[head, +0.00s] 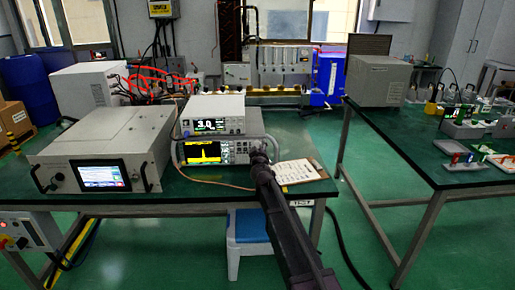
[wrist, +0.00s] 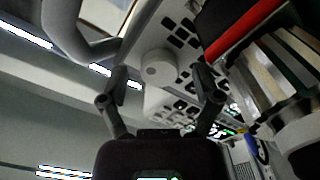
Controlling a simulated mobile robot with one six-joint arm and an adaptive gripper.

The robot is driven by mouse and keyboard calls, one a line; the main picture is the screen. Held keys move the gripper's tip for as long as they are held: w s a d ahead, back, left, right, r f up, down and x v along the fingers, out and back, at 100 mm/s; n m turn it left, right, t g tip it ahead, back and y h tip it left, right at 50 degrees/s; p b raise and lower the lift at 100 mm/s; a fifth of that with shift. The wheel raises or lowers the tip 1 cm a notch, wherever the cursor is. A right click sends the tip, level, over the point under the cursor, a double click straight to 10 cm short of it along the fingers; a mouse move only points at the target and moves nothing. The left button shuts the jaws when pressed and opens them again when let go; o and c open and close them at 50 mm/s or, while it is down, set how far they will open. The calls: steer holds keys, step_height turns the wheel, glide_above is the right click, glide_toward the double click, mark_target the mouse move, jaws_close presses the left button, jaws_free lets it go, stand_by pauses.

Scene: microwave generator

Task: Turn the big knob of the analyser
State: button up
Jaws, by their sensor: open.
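The analyser (head: 207,152) is the lower of two stacked instruments on the green bench, with a yellow trace on its dark screen. My arm reaches up to its right end, and my gripper (head: 261,158) is in front of that end and hides part of the panel. In the wrist view the big knob (wrist: 158,67) is a pale round cylinder on the grey panel. My gripper (wrist: 162,82) is open, with one finger on each side of the knob in the picture. Gaps show between both fingers and the knob. I cannot tell the remaining depth.
A second instrument (head: 212,114) sits on the analyser. A large beige unit (head: 105,150) with a screen stands to the left, and a clipboard (head: 298,171) lies to the right. In the wrist view a curved handle (wrist: 65,30) and small panel buttons (wrist: 183,38) are near the knob.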

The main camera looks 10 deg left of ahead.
jaws_close()
steer(key=shift+n, duration=2)
jaws_free()
steer(key=shift+s, duration=0.1)
